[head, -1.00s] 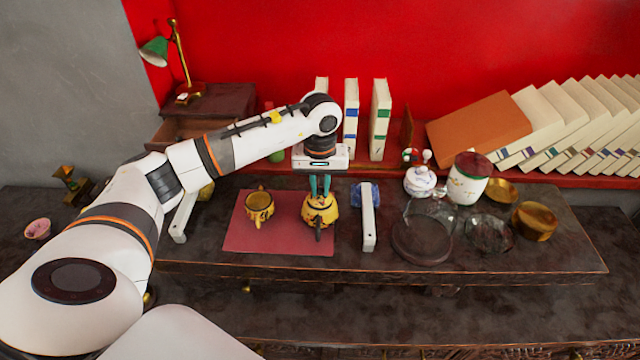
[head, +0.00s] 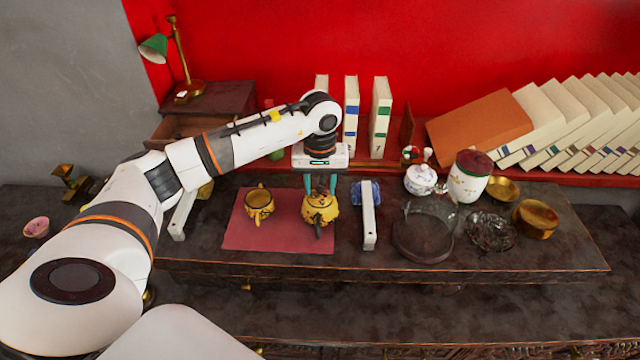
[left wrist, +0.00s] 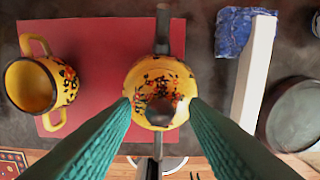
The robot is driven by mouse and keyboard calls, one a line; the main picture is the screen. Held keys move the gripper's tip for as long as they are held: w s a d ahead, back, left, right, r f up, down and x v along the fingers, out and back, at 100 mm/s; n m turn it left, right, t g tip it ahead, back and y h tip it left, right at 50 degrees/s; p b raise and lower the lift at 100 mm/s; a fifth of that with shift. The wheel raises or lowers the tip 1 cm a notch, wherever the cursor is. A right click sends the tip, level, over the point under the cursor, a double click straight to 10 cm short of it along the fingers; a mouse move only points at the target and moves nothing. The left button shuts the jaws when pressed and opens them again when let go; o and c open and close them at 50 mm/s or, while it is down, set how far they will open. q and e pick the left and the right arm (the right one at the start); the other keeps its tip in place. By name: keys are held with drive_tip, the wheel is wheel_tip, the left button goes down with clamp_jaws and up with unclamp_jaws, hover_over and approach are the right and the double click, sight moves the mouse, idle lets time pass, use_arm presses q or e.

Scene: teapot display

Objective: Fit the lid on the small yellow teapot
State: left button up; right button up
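The small yellow teapot (head: 320,212) stands on the red mat (head: 285,240), with dark spout or handle parts. The lid (left wrist: 158,84), yellow with a dark floral pattern and a dark knob, sits on top of it in the left wrist view; it looks level, but I cannot tell whether it is fully seated. My left gripper (head: 321,190) points straight down over the teapot. Its teal fingers are apart, one on each side of the lid, holding nothing visible. My right gripper is not in view.
An open yellow two-handled pot (head: 259,205) stands on the mat to the left. A white bar (head: 369,222) and a blue patterned object (left wrist: 236,30) are right of the teapot. Glass dishes, a white lidded jar (head: 467,178) and brass bowls (head: 535,220) crowd the right side. Books stand behind.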

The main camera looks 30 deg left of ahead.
use_arm(q)
drive_tip(key=shift+r, duration=0.55)
wheel_tip(320, 180, up, 11)
drive_tip(key=b, duration=0.2)
drive_tip(key=shift+s, duration=0.15)
drive_tip(key=shift+f, duration=0.1)
